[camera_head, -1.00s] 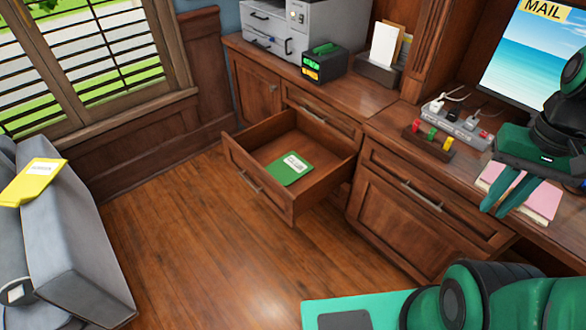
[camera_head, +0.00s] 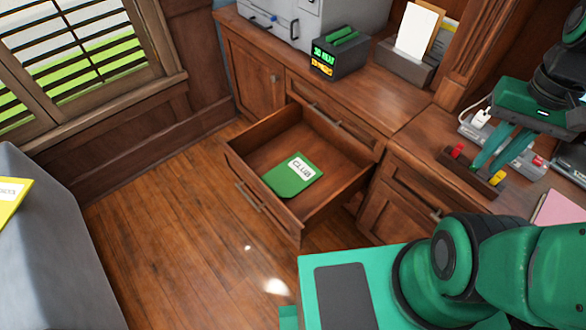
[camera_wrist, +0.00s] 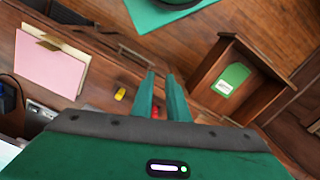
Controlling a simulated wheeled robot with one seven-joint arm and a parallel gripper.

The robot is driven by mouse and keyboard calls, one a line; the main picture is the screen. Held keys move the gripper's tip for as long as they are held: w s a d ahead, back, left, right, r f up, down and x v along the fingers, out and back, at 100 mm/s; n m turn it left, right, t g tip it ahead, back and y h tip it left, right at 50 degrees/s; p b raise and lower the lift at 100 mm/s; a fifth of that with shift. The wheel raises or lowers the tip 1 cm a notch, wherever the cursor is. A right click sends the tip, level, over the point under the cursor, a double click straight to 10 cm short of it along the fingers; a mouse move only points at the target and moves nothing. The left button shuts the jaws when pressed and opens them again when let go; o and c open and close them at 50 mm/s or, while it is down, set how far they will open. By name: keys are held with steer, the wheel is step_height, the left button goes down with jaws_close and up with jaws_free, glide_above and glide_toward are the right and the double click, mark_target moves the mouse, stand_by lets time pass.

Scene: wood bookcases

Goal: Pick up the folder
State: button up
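A green folder (camera_head: 293,176) with a white label lies flat in the open drawer (camera_head: 240,165) of the wooden cabinet. It also shows in the wrist view (camera_wrist: 233,76), right of the fingers. A yellow folder (camera_head: 10,203) with a white label lies on the grey sofa at the left edge, partly cut off. My gripper (camera_head: 490,168) is over the desk at the right, away from both folders. Its two green fingers are apart with nothing between them, as the wrist view (camera_wrist: 160,78) shows.
A grey printer (camera_head: 310,20), a black-and-green device (camera_head: 338,55) and a paper holder (camera_head: 405,65) stand on the cabinet top. A power strip (camera_head: 520,155) and a pink paper (camera_head: 560,208) lie near my gripper. The wooden floor (camera_head: 170,230) between sofa and drawer is clear.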

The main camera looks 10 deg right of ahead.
steer(key=w+a+f+n+t+h, duration=0.15)
steer(key=w+f+n, duration=0.25)
steer(key=w, duration=0.4)
steer(key=w+a+f+n, duration=0.2)
steer(key=w+f+n, duration=0.15)
steer(key=w, duration=0.45)
steer(key=w+a+f+n+t+y, duration=0.15)
steer(key=w+a+f+n, duration=0.45)
steer(key=w+a+f, duration=0.6)
steer(key=s+a+f+n+t+y, duration=0.1)
steer(key=s+a+f+n, duration=0.15)
steer(key=a+f, duration=0.55)
steer(key=s+a+f+n+y, duration=0.1)
steer(key=a+f+n, duration=0.4)
steer(key=f, duration=0.5)
steer(key=s+a+f+n+t+y, duration=0.1)
steer(key=a+f+n+y, duration=0.1)
steer(key=a+f, duration=0.6)
steer(key=x, duration=0.3)
steer(key=d+x, duration=0.1)
steer(key=x, duration=0.7)
steer(key=shift+s+d+f, duration=0.2)
steer(key=shift+d+f, duration=0.05)
steer(key=shift+f, duration=0.25)
jaws_close()
